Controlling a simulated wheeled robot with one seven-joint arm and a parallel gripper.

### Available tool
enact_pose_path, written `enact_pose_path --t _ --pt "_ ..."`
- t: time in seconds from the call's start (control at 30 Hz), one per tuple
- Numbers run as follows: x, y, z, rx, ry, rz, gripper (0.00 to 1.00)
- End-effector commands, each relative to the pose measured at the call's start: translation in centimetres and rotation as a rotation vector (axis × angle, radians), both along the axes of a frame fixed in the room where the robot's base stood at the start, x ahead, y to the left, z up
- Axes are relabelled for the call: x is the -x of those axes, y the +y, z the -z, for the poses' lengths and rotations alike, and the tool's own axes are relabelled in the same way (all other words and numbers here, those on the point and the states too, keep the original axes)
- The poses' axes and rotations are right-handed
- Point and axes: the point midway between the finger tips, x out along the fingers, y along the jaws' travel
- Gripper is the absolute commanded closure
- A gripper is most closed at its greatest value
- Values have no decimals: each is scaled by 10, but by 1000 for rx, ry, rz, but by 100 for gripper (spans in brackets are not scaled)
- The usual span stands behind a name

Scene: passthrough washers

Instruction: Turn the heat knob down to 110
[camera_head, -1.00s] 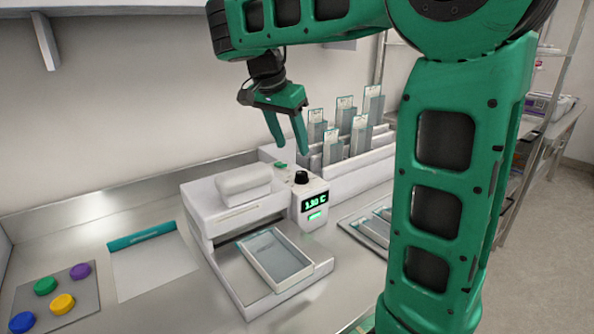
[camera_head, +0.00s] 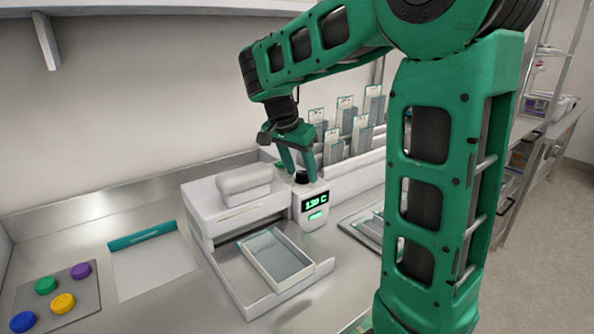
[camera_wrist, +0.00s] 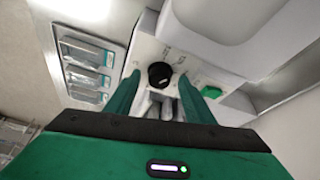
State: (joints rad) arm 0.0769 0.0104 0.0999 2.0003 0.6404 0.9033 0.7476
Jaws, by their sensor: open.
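The heat knob (camera_head: 301,177) is a small black dial on top of the white control box (camera_head: 312,215) of the sealing machine. The green display (camera_head: 315,203) on the box's front appears to read 130 C. My gripper (camera_head: 302,177) is open, pointing down, with its green fingers at the knob, one on each side in the picture. In the wrist view the knob (camera_wrist: 159,74) lies between and just beyond the open fingertips (camera_wrist: 168,82). I cannot tell whether the fingers touch it. A green button (camera_wrist: 211,91) sits near the right finger.
The machine's white upper part (camera_head: 238,190) stands left of the knob, with a glass-topped tray (camera_head: 275,258) in front. A rack of upright packs (camera_head: 345,130) is close behind my gripper. Another tray (camera_head: 360,225) lies right. Coloured discs (camera_head: 62,303) lie at far left.

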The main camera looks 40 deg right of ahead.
Motion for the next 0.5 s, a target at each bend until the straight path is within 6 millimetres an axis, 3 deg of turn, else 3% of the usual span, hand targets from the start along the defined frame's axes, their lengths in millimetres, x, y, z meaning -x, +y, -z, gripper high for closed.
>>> enact_pose_path --t 0.03,0.2,0.5 --pt "0 0 0 0 0 0 56" --pt "0 0 0 0 0 0 91" --pt "-1 0 -1 -1 -2 -32 91"
